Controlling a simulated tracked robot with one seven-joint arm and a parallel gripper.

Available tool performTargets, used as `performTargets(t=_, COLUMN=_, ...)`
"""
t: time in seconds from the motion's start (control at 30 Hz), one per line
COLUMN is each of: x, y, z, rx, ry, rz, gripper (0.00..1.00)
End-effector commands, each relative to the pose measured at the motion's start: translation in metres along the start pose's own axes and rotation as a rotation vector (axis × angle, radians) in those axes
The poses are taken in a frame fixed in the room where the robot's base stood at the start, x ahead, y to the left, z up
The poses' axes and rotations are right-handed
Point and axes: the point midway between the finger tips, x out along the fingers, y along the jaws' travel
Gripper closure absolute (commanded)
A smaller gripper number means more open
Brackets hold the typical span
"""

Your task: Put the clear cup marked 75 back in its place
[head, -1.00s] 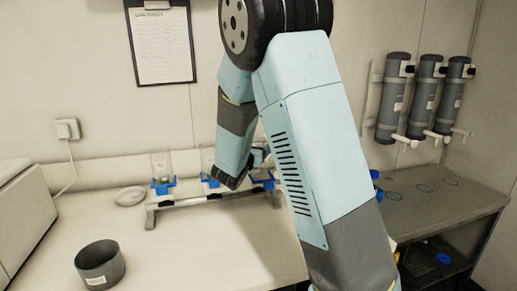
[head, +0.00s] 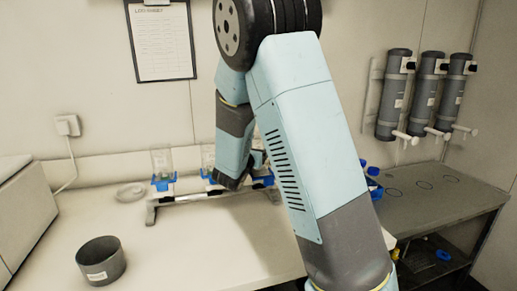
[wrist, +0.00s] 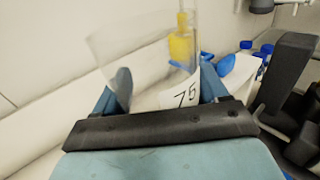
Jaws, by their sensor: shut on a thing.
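The clear cup marked 75 (wrist: 150,50) is in the wrist view, with a white label reading 75 on its near side. My gripper (wrist: 163,90) is shut on it, one blue finger on each side. A yellow thing shows through or inside the cup; I cannot tell which. In the head view my gripper is mostly hidden behind my arm, over the right part of a low rack (head: 190,198) with blue holders. Another clear cup (head: 161,160) stands in the rack's left holder, and a further one (head: 208,156) stands beside it.
Blue-capped bottles (head: 372,171) stand right of my arm. A grey side table (head: 450,205) has a mostly bare top.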

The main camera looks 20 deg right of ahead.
Motion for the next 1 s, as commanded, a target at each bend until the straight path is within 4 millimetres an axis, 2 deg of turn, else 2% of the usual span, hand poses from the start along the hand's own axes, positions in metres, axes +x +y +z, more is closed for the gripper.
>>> performTargets(t=0.13, x=0.0, y=0.0, z=-0.003, rx=-0.001, ry=0.0, rz=0.0, gripper=0.59)
performTargets(t=0.17, x=0.0, y=0.0, z=-0.003, rx=0.0, ry=0.0, rz=0.0, gripper=0.26)
performTargets(t=0.43, x=0.0, y=0.0, z=-0.003, rx=0.0, ry=0.0, rz=-0.001, gripper=0.0)
performTargets(t=0.77, x=-0.005, y=0.0, z=-0.003, rx=0.001, ry=0.0, rz=0.0, gripper=0.0)
performTargets(t=0.87, x=-0.017, y=0.001, z=-0.003, rx=0.001, ry=0.001, rz=0.002, gripper=0.0)
performTargets(t=1.0, x=-0.041, y=0.001, z=-0.003, rx=0.001, ry=0.002, rz=0.003, gripper=0.0)
